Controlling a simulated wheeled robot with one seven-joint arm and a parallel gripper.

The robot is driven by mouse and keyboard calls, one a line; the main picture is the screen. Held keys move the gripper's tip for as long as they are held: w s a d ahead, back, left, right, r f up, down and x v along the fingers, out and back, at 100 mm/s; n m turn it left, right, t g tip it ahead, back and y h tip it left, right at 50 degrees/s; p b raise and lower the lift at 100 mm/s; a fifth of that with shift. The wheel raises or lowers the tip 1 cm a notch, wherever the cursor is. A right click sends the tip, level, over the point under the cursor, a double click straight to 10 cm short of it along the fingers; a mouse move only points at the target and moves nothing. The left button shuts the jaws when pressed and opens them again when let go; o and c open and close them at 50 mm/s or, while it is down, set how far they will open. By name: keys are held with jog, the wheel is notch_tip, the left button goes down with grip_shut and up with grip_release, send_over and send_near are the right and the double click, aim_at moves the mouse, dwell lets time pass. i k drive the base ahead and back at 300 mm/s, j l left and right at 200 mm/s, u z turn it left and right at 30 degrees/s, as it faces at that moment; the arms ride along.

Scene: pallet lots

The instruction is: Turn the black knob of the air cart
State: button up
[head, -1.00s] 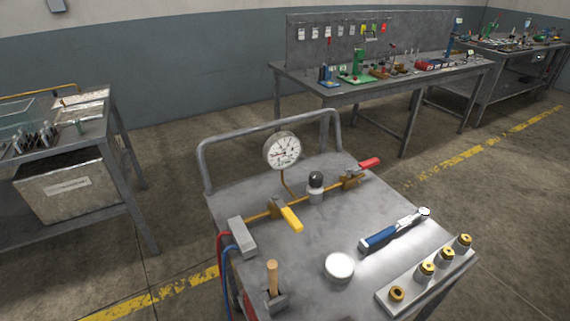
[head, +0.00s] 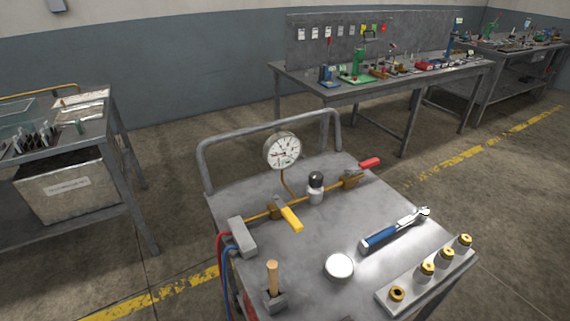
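The air cart (head: 310,245) stands in front of me with a grey metal top. The black knob (head: 316,179) sits upright on a pale round body, on the brass pipe (head: 258,215) across the cart top. A yellow-handled valve (head: 290,218) is to its left and a red-handled valve (head: 368,164) to its right. A white dial gauge (head: 283,150) stands behind the pipe, left of the knob. Nothing covers the knob. My gripper is not in view.
On the cart lie a blue-handled wrench (head: 392,230), a round silver disc (head: 339,266), a wooden-handled tool (head: 272,280) and a block with brass fittings (head: 430,278). A cart rail (head: 270,130) rises behind. Benches stand left (head: 60,138) and behind (head: 380,87).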

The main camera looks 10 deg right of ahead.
aim_at(315, 178)
jog(key=i+l+z, duration=0.15)
jog(key=l+z, duration=0.15)
jog(key=l, duration=0.15)
jog(key=i+l+z, duration=0.25)
jog(key=l, duration=0.2)
jog(key=i+l+z, duration=0.1)
jog(key=l+z, duration=0.2)
jog(key=l, duration=0.15)
jog(key=i+l+z, duration=0.25)
jog(key=l, duration=0.1)
